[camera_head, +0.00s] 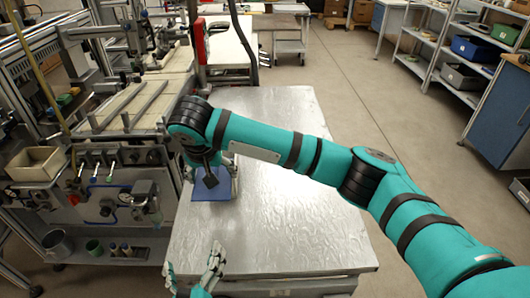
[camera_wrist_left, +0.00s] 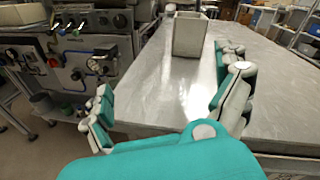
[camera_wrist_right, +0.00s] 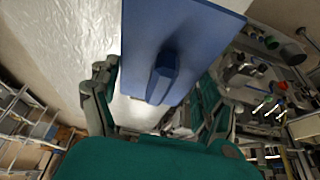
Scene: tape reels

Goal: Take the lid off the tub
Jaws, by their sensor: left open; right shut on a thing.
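The blue lid (camera_head: 212,186) with its raised handle (camera_wrist_right: 164,77) is in my right gripper (camera_wrist_right: 160,105), which is shut on it. My right arm covers much of that gripper in the head view. The pale tub (camera_wrist_left: 188,36) stands upright on the metal table in the left wrist view, with no lid on its top. In the head view only part of the tub (camera_head: 234,186) shows, beside the lid. My left gripper (camera_head: 194,268) is open and empty near the table's front left edge, apart from the tub.
The metal table (camera_head: 280,225) is clear in front of and right of the tub. A machine bench with knobs and hoses (camera_head: 110,185) stands close along the table's left side. Shelves (camera_head: 440,60) stand far off at the right.

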